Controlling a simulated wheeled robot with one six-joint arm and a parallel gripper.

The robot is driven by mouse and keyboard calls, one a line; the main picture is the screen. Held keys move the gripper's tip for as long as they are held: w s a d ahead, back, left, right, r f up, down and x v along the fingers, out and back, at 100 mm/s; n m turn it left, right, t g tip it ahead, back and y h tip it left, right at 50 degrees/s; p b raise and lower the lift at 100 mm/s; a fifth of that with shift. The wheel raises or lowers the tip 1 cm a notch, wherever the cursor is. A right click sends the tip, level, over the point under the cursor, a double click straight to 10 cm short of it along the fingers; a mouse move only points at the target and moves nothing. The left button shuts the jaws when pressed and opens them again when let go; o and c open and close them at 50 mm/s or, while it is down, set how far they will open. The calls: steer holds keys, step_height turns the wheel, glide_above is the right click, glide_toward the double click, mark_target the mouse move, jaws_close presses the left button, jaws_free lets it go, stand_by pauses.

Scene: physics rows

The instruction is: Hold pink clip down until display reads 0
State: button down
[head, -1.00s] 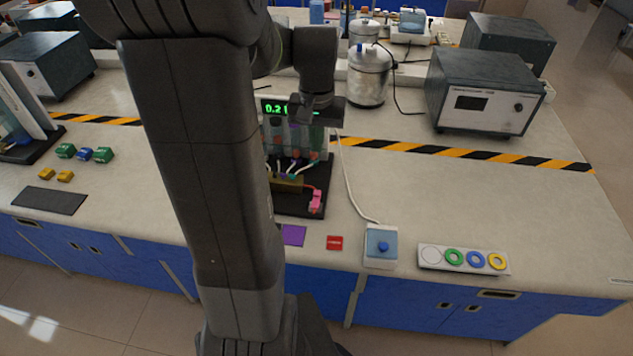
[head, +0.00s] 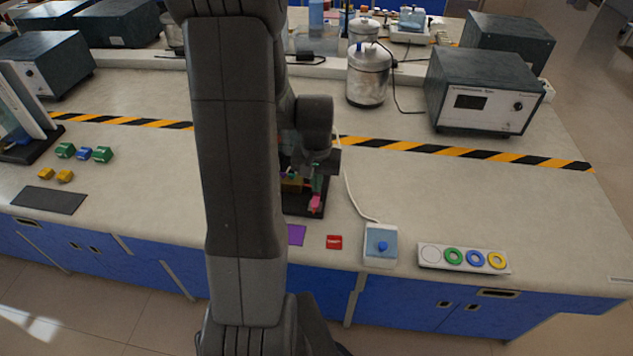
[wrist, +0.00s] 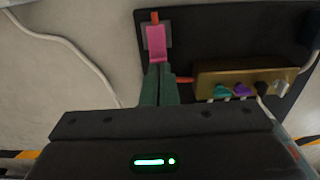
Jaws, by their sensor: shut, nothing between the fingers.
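The pink clip (head: 315,203) stands at the front right of a black board (head: 297,210). In the wrist view the clip (wrist: 156,42) lies just beyond my fingertips. My gripper (wrist: 158,68) is shut and empty, with its green fingers together at the clip's near end. I cannot tell whether they touch or press it. In the head view my gripper (head: 318,184) is low over the board, just behind the clip. The display is hidden behind my arm, so its reading does not show.
A brass-coloured block (wrist: 245,80) with several coloured plugs and wires sits right of my fingers. A blue-button box (head: 381,245) with a white cable is right of the board.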

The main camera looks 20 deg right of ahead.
stand_by(0.4)
steer(key=shift+w+d+f+g+p, duration=0.1)
steer(key=shift+f+g+p, duration=0.2)
steer(key=shift+p, duration=0.3)
steer(key=shift+f+y, duration=0.15)
steer(key=shift+y, duration=0.15)
stand_by(1.4)
steer(key=shift+s+a, duration=0.2)
steer(key=shift+s, duration=0.1)
steer(key=shift+s+a+r, duration=0.25)
steer(key=shift+s+a, duration=0.05)
steer(key=shift+s, duration=0.2)
steer(key=shift+r, duration=0.15)
step_height(320, 180, up, 14)
steer(key=p, duration=0.2)
steer(key=shift+w+d, duration=0.25)
steer(key=shift+w, duration=0.15)
